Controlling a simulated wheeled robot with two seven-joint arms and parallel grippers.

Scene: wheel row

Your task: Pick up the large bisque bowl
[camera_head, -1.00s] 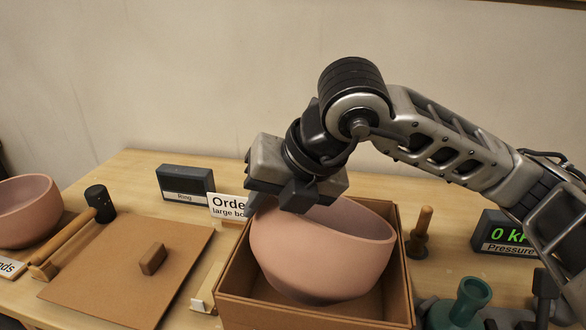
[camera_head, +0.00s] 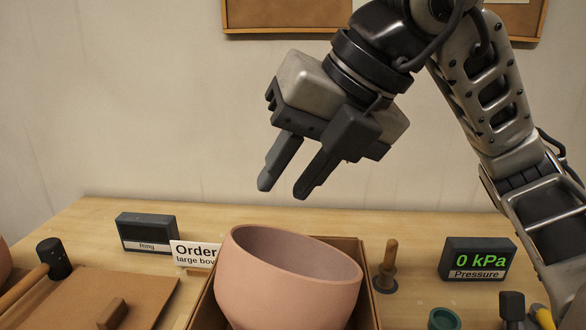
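The large bisque bowl (camera_head: 290,290) is pinkish and sits tilted in an open cardboard box (camera_head: 208,308), its right side lower. Its lower part is cut off by the picture's bottom edge. My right gripper (camera_head: 283,190) is open and empty above the bowl's rim, well apart from it, with its two fingers pointing down and to the left. My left gripper is not in view.
An order card reading "large bo..." (camera_head: 195,252) and a Ring display (camera_head: 147,232) stand left of the box. A mallet (camera_head: 52,260) and a brown board (camera_head: 155,290) lie further left. A wooden-handled tool (camera_head: 387,268) and a Pressure display at 0 kPa (camera_head: 477,260) stand right.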

